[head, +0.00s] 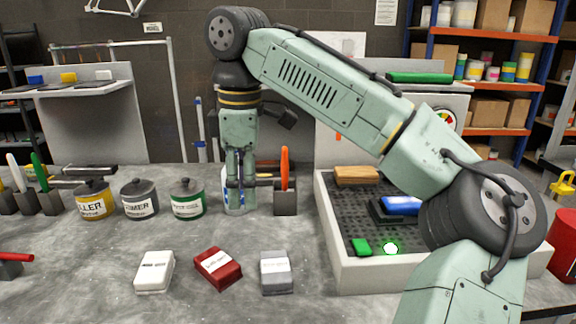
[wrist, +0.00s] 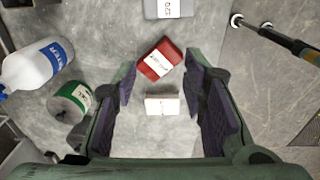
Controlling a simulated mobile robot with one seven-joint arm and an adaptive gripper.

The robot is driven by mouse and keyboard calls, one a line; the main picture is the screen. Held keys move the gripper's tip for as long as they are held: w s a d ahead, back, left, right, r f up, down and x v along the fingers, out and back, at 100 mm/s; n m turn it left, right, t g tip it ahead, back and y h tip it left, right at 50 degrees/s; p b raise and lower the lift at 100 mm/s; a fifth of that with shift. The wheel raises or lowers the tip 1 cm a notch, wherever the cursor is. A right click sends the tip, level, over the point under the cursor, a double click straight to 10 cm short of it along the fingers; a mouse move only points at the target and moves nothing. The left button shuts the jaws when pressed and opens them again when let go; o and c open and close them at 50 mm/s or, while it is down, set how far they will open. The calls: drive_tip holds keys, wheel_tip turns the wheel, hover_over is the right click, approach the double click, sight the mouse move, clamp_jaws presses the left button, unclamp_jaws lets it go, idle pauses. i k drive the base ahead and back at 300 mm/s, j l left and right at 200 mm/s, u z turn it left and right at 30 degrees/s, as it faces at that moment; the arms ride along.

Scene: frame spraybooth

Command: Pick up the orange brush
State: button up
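The orange brush (head: 285,168) stands upright, handle up, in a small dark holder (head: 285,203) on the grey worktop in the head view. My gripper (head: 240,200) points down just left of it, apart from the brush, with a white and blue bottle behind its fingers. In the wrist view my gripper (wrist: 160,85) is open, with nothing held between its fingers. A white box (wrist: 162,104) and a red box (wrist: 159,60) appear between and beyond the fingers, lower down. I cannot make out the orange brush in the wrist view.
Yellow (head: 94,200), grey (head: 139,199) and green (head: 187,199) cans stand left of my gripper. White, red and grey boxes lie in front. A white-rimmed tray (head: 325,225) with blocks is at right. Other brushes in holders (head: 49,203) stand far left.

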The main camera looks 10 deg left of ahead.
sight(284, 160)
drive_tip(key=i, duration=0.85)
